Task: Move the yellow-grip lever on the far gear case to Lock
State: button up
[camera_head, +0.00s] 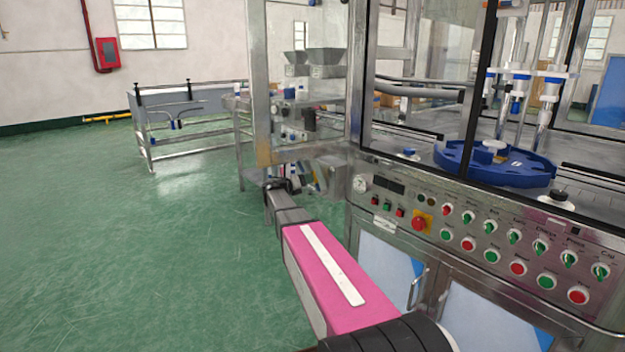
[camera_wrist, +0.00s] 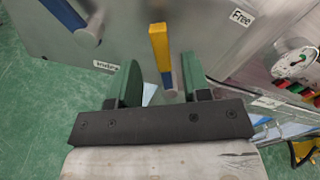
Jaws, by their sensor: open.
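In the wrist view the yellow-grip lever (camera_wrist: 159,45) stands out against a grey metal case face (camera_wrist: 205,38). Its yellow end points up in the picture, and a blue section shows below it. My gripper (camera_wrist: 161,62) is open, with one green finger on each side of the lever in the picture. I see no contact; the depth between fingers and lever is unclear. A "Free" label (camera_wrist: 242,18) is right of the lever. No Lock label is readable. In the head view my gripper (camera_head: 283,186) is small and dark beside the machine, and the lever cannot be made out.
A second blue lever (camera_wrist: 62,13) is at upper left in the wrist view, near a blurred label (camera_wrist: 104,66). A gauge (camera_wrist: 294,60) is at right. In the head view the button panel (camera_head: 480,232) is right of my arm. Green floor (camera_head: 130,250) is clear at left.

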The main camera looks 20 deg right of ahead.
jog(key=v, duration=0.6)
dwell(0.4)
